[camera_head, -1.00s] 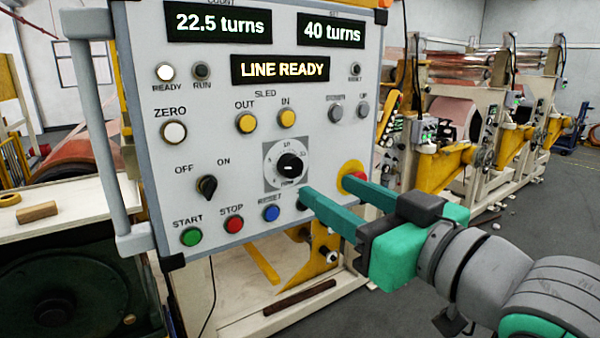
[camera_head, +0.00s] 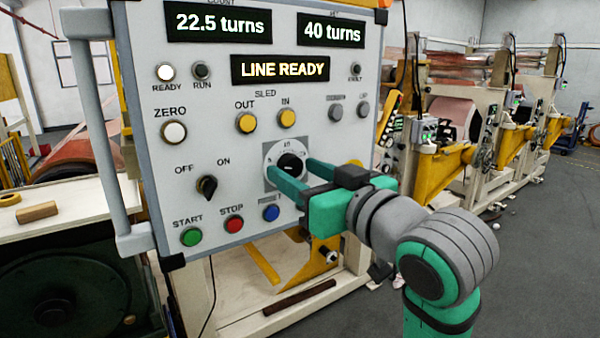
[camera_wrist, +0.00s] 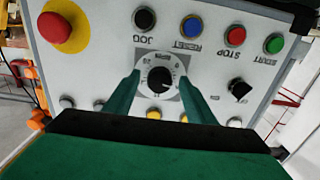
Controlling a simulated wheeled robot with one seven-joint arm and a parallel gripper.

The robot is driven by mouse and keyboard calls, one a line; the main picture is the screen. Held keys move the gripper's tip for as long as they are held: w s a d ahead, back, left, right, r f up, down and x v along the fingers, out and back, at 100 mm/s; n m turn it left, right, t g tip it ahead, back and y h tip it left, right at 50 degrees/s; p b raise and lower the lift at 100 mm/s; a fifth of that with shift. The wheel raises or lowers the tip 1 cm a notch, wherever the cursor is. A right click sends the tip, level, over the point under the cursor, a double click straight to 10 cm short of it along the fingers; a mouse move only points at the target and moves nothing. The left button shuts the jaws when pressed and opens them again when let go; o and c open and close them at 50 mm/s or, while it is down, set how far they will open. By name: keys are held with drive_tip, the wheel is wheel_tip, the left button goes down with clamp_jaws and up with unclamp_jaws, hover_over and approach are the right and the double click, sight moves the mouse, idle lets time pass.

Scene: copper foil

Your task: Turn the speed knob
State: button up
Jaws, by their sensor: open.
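The speed knob (camera_head: 290,164) is a black round knob on a white dial with a grey square plate, low in the middle of the control panel (camera_head: 215,130). It also shows in the wrist view (camera_wrist: 159,78), between the two fingers. My gripper (camera_head: 296,170) is open, its green fingers reaching to the panel on either side of the dial. In the wrist view my gripper (camera_wrist: 154,85) has a finger to the left and one to the right of the knob, with gaps to both. I cannot tell how far the fingertips stand off the panel.
An OFF/ON selector (camera_head: 207,187) and green START (camera_head: 191,236), red STOP (camera_head: 234,225) and blue RESET (camera_head: 271,213) buttons lie near the knob. A red emergency button (camera_wrist: 55,28) on yellow shows in the wrist view, with a black JOG button (camera_wrist: 145,19).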

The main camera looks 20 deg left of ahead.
drive_tip(key=c, duration=1)
drive_tip(key=shift+c, duration=0.2)
drive_tip(key=shift+n, duration=0.4)
drive_tip(key=n, duration=1)
drive_tip(key=shift+n, duration=0.4)
drive_tip(key=o, duration=1)
drive_tip(key=shift+o, duration=0.2)
